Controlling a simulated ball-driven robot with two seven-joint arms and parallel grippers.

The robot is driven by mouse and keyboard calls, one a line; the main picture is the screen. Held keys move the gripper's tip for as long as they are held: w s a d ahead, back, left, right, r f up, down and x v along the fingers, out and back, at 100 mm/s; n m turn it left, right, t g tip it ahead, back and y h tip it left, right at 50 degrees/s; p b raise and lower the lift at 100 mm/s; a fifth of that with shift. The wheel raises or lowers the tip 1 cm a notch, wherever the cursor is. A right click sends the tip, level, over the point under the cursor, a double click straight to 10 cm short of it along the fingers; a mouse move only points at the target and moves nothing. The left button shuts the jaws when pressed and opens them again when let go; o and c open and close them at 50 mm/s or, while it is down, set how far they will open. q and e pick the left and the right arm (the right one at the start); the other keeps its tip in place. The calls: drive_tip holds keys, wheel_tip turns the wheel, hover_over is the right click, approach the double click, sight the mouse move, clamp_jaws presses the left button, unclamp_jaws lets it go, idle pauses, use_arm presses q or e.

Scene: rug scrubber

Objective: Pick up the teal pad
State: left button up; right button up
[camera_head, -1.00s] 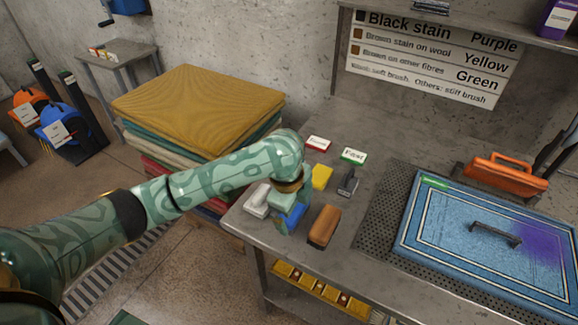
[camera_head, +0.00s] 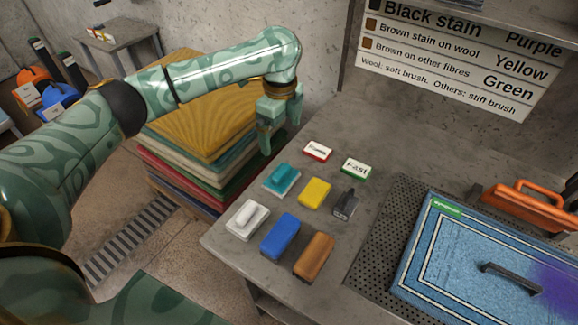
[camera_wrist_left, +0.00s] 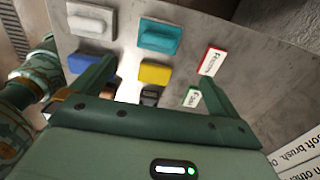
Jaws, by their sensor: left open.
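The teal pad (camera_head: 282,178) lies flat on the grey workbench (camera_head: 225,250), near its left back edge. It has a raised grip block on top and also shows in the left wrist view (camera_wrist_left: 160,36). My left gripper (camera_head: 266,140) is open and empty, pointing down above the bench's left back edge, a little behind and left of the teal pad. In the left wrist view its two fingers (camera_wrist_left: 160,68) are spread wide, and the teal pad shows beyond the tips. My right gripper is not in view.
Close by lie the yellow pad (camera_head: 314,194), white pad (camera_head: 247,219), blue pad (camera_head: 280,236), brown block (camera_head: 314,256), dark tool (camera_head: 346,204), red-edged card (camera_head: 318,151) and green-edged card (camera_head: 356,168). Folded rugs (camera_head: 185,165) are stacked left of the bench. A blue rug (camera_head: 450,270) lies right.

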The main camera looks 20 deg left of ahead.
sight(281, 171)
use_arm(q)
wheel_tip(281, 171, down, 10)
drive_tip(key=b, duration=0.4)
drive_tip(key=shift+f, duration=0.25)
drive_tip(key=shift+f+b, duration=0.35)
drive_tip(key=shift+b, duration=0.05)
wheel_tip(281, 171, down, 5)
drive_tip(key=b, duration=0.3)
drive_tip(key=shift+s+a, duration=0.1)
drive_tip(key=shift+r, duration=0.15)
drive_tip(key=shift+c, duration=0.7)
drive_tip(key=c, duration=0.6)
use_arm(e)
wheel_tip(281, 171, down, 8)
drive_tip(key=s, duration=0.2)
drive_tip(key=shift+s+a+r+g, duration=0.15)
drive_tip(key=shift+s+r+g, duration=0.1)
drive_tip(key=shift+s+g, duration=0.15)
